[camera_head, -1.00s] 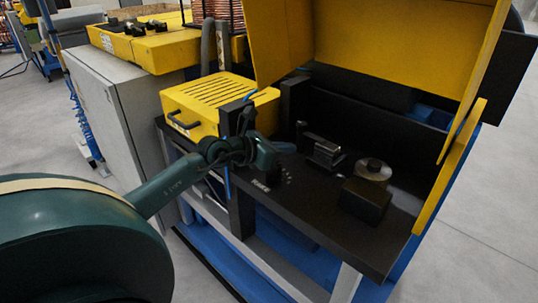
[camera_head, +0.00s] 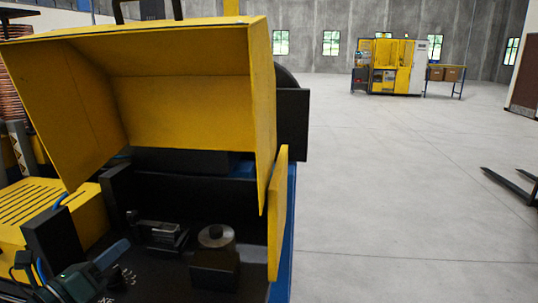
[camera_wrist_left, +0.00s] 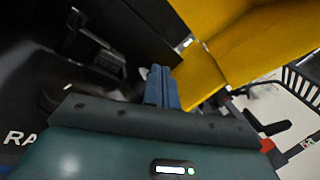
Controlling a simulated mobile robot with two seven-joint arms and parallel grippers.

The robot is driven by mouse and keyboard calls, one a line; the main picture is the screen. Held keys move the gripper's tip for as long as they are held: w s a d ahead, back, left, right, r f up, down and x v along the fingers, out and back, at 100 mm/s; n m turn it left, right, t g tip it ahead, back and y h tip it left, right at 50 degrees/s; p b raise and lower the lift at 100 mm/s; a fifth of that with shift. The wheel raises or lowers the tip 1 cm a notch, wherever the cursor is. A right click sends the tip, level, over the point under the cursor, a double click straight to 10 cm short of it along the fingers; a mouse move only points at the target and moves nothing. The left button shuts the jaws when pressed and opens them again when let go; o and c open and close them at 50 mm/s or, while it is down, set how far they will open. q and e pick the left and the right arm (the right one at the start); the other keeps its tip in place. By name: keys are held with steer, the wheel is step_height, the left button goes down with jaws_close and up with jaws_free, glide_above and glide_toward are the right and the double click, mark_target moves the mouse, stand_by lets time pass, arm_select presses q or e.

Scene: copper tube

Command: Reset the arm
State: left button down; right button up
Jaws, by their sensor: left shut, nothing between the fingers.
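My left gripper (camera_head: 112,254) shows at the lower left of the head view, at the end of my dark green wrist. It is low over the black deck of the machine, left of the metal clamp block. In the left wrist view its grey-blue fingers (camera_wrist_left: 161,88) are shut together with nothing between them. Most of my left arm is out of the head view. My right gripper is in neither view.
The raised yellow hood (camera_head: 190,90) hangs over the deck. A metal clamp block (camera_head: 160,233) and a round-topped black block (camera_head: 216,262) stand on it. A slotted yellow box (camera_head: 40,210) is at left. Open grey floor (camera_head: 400,180) lies at right.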

arm_select(q)
steer(key=s+a+f+n+g+y, duration=0.1)
steer(key=s+f+n+g+y, duration=0.45)
steer(key=n, duration=0.95)
steer(key=s+f+n+g+y, duration=0.2)
steer(key=s+f+n+y, duration=0.45)
steer(key=f+n, duration=0.6)
steer(key=s+d+f+n+g+h, duration=0.2)
steer(key=s+d+g+h, duration=0.1)
steer(key=s+d, duration=0.3)
steer(key=s+d+f+n+g+h, duration=0.3)
steer(key=s+d+g, duration=0.1)
steer(key=s+d, duration=0.2)
steer(key=w+d+f+m+t+h+p, duration=0.1)
steer(key=w+d+f+t+h+p, duration=0.1)
steer(key=w+d+t, duration=0.4)
steer(key=shift+w+d+f+t+h+p, duration=0.15)
steer(key=shift+w+f+t+h+p, duration=0.15)
steer(key=shift+f+t+p, duration=0.25)
